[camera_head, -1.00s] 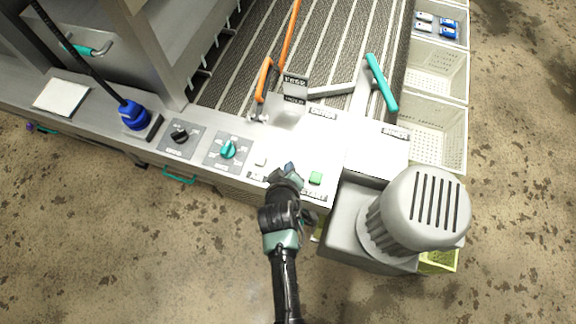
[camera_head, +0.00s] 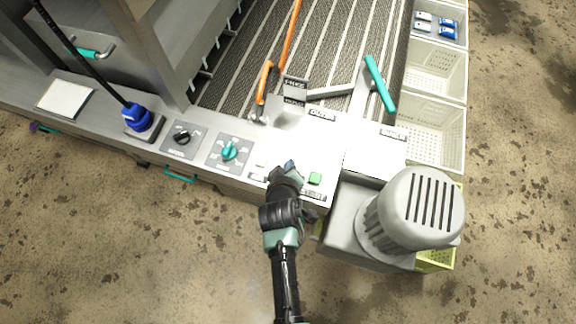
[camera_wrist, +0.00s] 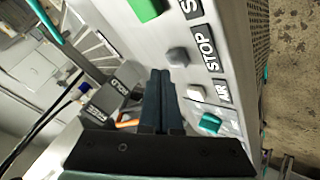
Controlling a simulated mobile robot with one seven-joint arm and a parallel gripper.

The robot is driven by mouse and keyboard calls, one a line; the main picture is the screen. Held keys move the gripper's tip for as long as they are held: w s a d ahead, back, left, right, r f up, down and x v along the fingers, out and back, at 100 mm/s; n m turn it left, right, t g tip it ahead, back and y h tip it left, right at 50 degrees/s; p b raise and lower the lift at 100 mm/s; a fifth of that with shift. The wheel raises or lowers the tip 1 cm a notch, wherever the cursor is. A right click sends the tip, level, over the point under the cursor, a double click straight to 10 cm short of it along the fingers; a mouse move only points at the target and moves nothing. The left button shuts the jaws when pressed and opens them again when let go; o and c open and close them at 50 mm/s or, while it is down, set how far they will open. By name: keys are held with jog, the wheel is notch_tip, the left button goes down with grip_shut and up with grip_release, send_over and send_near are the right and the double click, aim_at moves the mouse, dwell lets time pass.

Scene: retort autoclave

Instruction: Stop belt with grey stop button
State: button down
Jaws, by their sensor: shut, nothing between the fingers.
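The grey stop button (camera_wrist: 178,56) shows in the wrist view beside a black "STOP" label (camera_wrist: 207,50), on the light metal control panel (camera_wrist: 130,35). My gripper (camera_wrist: 161,74) is shut and empty. In the wrist view its fingertips appear just below the grey button in the picture; I cannot tell whether they touch it. In the head view my gripper (camera_head: 290,168) is over the panel, left of a green button (camera_head: 315,178), and the grey button is hidden behind it. The green button also shows in the wrist view (camera_wrist: 146,8).
A white button (camera_head: 261,162), a teal knob (camera_head: 229,152) and a black knob (camera_head: 182,137) lie to the left. A grey motor (camera_head: 415,210) stands right of the panel. An orange lever (camera_head: 264,80) and a teal-handled lever (camera_head: 380,84) rise behind, near the belt (camera_head: 330,45).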

jog(key=shift+r+p, duration=2.2)
jog(key=shift+r, duration=0.3)
jog(key=w+a+r+m+t, duration=0.15)
jog(key=w+r, duration=0.35)
jog(key=r, duration=0.5)
jog(key=w+a+r+m+t, duration=0.1)
jog(key=w+r+t, duration=0.3)
jog(key=r, duration=0.6)
jog(key=w+r+m+t+b, duration=0.1)
jog(key=w+r+m+t, duration=0.15)
jog(key=r, duration=1.65)
jog(key=s+d+r+m+t, duration=0.1)
jog(key=s+r+t, duration=0.15)
jog(key=r, duration=0.65)
jog(key=s+d+r+m+t, duration=0.1)
jog(key=s+r+t, duration=0.15)
jog(key=r, duration=0.65)
jog(key=s+r+t+y+b, duration=0.1)
jog(key=s+r+t, duration=0.4)
jog(key=s+r, duration=0.7)
notch_tip(320, 180, up, 3)
jog(key=shift+s+d+r+m, duration=0.1)
jog(key=shift+s+d+m, duration=0.05)
jog(key=shift+s+m, duration=0.2)
